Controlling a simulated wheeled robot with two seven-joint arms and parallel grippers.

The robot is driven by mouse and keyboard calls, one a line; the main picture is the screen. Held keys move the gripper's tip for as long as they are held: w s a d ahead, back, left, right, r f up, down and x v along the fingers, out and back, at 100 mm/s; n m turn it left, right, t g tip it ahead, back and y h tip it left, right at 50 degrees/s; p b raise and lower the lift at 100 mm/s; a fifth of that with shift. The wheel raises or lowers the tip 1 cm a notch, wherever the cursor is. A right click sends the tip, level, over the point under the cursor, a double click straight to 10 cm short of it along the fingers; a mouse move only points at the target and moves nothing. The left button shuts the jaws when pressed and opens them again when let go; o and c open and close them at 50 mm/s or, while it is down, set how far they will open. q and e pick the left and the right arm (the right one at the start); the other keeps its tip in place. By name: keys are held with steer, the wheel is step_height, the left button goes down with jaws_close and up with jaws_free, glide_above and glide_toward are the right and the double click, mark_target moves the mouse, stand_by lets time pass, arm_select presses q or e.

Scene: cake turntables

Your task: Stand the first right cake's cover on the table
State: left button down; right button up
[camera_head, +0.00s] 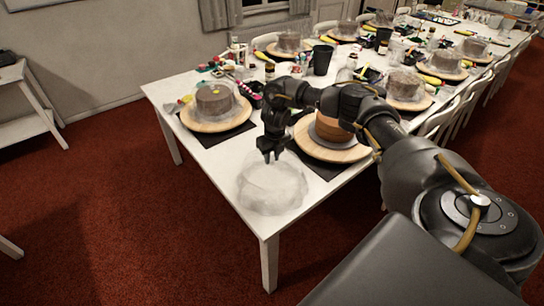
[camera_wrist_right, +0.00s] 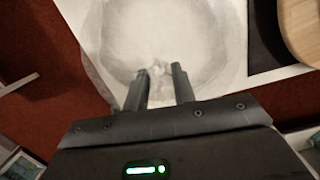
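The clear cover (camera_head: 272,188) stands upright on the bare white table near its front corner, rim down. It fills the upper middle of the right wrist view (camera_wrist_right: 165,35), with its small knob at the top centre. My right gripper (camera_head: 270,157) points down just above the cover. Its fingers (camera_wrist_right: 161,72) are apart, with the knob between and a little beyond the tips; I see no grip on it. The first right cake (camera_head: 328,128) sits uncovered on a round wooden turntable (camera_head: 335,153), partly hidden by my right arm. My left gripper is out of view.
The first left cake (camera_head: 213,100) sits under its own clear cover on a turntable. A dark cup (camera_head: 322,59), bottles and small coloured items stand farther back. The table's front edge is close to the cover; a little bare table lies left of it.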

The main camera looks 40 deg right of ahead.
steer(key=o, duration=0.3)
step_height(320, 180, up, 12)
steer(key=s, duration=0.1)
steer(key=shift+s+p, duration=0.15)
steer(key=shift+p, duration=0.25)
steer(key=shift+r, duration=0.1)
